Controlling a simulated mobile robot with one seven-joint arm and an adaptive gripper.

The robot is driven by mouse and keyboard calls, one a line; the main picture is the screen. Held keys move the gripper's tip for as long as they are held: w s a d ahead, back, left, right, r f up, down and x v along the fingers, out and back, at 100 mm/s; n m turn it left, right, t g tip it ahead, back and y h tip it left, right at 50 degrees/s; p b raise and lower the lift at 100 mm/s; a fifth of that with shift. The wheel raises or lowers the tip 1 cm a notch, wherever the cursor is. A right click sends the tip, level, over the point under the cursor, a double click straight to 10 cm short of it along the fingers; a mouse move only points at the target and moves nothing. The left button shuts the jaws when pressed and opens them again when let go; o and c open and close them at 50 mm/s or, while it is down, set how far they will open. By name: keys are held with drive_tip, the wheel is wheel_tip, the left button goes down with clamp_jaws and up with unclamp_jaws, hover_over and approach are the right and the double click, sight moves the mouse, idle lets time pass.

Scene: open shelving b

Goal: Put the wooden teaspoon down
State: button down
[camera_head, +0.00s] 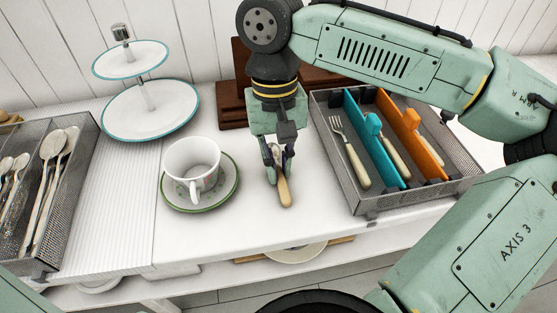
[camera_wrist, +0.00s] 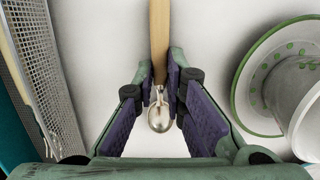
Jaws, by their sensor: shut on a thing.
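The wooden teaspoon has a pale wooden handle (camera_head: 284,191) and a small metal bowl. In the head view it sits between the cup on its saucer and the cutlery tray. My gripper (camera_head: 279,163) points down and is shut on the teaspoon near the neck. In the wrist view the teaspoon's metal bowl (camera_wrist: 160,118) shows between my gripper's fingers (camera_wrist: 168,95), and the handle runs away to the top. The spoon is at or close over the white shelf top (camera_head: 235,226); I cannot tell whether it touches.
A white cup (camera_head: 190,160) stands on a green-rimmed saucer (camera_head: 231,190) to the left. A mesh cutlery tray (camera_head: 363,207) with blue and orange dividers is on the right. Another mesh tray (camera_head: 84,165) with spoons is far left. A two-tier stand (camera_head: 150,112) is behind. The front shelf strip is clear.

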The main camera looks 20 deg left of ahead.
drive_tip(key=shift+f, duration=0.15)
drive_tip(key=c, duration=1.7)
unclamp_jaws()
drive_tip(key=shift+o, duration=0.2)
wheel_tip(320, 180, up, 12)
drive_tip(key=w+a, duration=0.1)
drive_tip(key=shift+w, duration=0.2)
